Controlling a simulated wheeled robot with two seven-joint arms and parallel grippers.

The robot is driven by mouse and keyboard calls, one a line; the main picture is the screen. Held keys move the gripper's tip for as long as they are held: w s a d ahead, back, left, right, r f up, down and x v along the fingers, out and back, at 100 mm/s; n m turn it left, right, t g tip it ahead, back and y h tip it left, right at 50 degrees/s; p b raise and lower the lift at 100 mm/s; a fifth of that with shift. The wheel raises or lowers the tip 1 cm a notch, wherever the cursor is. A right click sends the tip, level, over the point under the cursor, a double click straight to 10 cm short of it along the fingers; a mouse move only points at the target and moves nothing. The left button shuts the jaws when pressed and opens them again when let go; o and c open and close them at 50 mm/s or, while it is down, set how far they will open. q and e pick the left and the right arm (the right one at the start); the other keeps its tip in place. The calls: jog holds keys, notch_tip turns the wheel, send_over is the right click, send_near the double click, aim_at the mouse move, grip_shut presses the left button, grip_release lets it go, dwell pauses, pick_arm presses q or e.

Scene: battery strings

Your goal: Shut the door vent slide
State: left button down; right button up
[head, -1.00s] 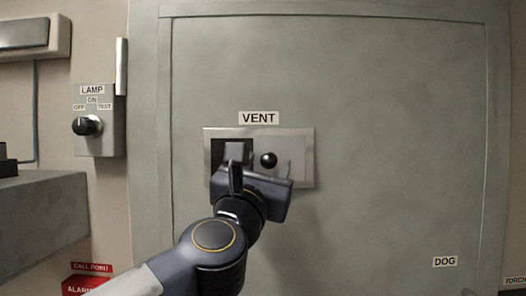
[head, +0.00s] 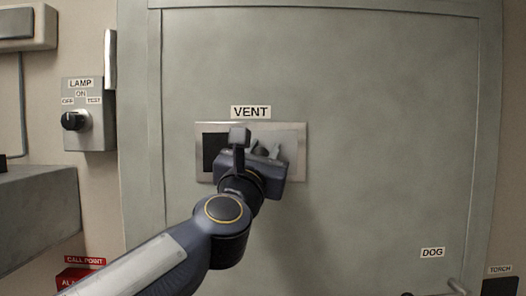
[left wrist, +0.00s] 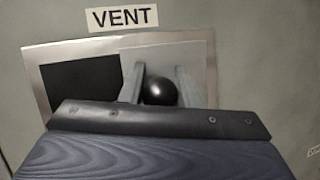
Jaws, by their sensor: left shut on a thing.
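The vent (head: 299,172) is a metal-framed opening in the grey door, under a VENT label. Its slide plate (head: 290,138) covers the right part, and a dark opening (head: 211,150) shows at the left. In the left wrist view the plate (left wrist: 195,58) and the dark opening (left wrist: 85,88) show the same way. My left gripper (head: 262,150) is at the plate, its fingers on either side of the slide's round black knob (left wrist: 158,90). It is shut on the knob, which is partly hidden in the head view. My right gripper is not in view.
A lamp switch box (head: 90,115) is on the wall at the left, above a grey ledge (head: 40,215). A red call point (head: 75,277) is at the lower left. The DOG label (head: 432,253) is at the lower right, above a handle (head: 457,286). The door around the vent is clear.

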pick_arm(q)
jog(key=a+b, duration=0.2)
jog(key=a, duration=0.7)
jog(key=shift+a+f, duration=0.1)
jog(key=shift+a, duration=0.2)
jog(key=shift+d, duration=0.15)
jog(key=c, duration=1.3)
grip_release()
jog(key=shift+c, duration=0.2)
jog(key=shift+o, duration=1.2)
jog(key=shift+a, duration=0.25)
jog(key=shift+d, duration=0.1)
